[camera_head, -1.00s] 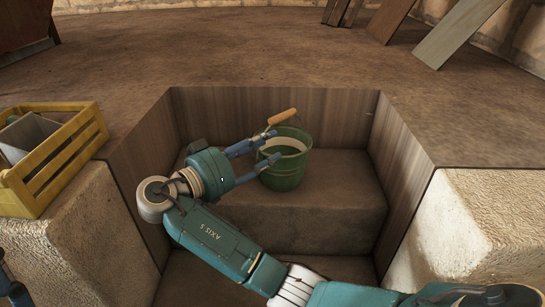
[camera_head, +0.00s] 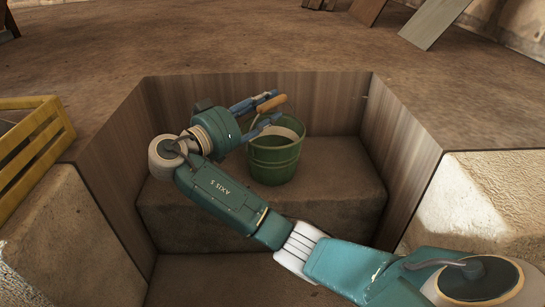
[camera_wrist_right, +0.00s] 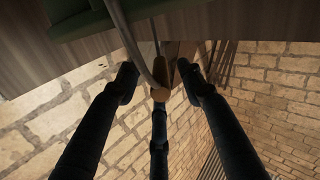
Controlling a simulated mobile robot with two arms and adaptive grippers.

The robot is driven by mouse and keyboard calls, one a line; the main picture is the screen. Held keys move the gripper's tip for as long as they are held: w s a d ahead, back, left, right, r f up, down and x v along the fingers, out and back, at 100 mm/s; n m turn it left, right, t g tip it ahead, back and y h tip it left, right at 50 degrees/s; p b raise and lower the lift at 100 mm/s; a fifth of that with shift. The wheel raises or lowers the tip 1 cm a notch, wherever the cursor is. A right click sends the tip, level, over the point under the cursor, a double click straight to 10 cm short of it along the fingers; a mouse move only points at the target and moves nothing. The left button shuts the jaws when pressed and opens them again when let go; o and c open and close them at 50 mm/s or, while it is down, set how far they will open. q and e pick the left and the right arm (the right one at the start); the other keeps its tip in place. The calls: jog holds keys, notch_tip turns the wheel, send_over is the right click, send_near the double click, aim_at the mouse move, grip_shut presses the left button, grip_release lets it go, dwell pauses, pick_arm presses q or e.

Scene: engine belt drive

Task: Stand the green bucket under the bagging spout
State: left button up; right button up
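The green bucket (camera_head: 275,158) stands upright on the stone step inside the wood-walled recess. Its wooden handle grip (camera_head: 271,103) is raised above the rim. My right gripper (camera_head: 268,108) reaches in from the left at handle height, its fingers spread around the grip. In the right wrist view the fingers (camera_wrist_right: 160,82) are apart, with the end of the handle grip (camera_wrist_right: 160,94) between them; I cannot tell whether any finger touches it. Dark green, probably the bucket, shows at that view's top left. No bagging spout can be made out. My left gripper is out of view.
Wooden walls (camera_head: 408,160) enclose the stone step (camera_head: 330,205) on the left, back and right. A yellow crate (camera_head: 35,150) stands on the left block. Boards (camera_head: 435,22) lean at the back right. The brown ground behind the recess is open.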

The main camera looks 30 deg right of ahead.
jog(key=shift+x, duration=1.05)
grip_shut()
jog(key=shift+r, duration=0.1)
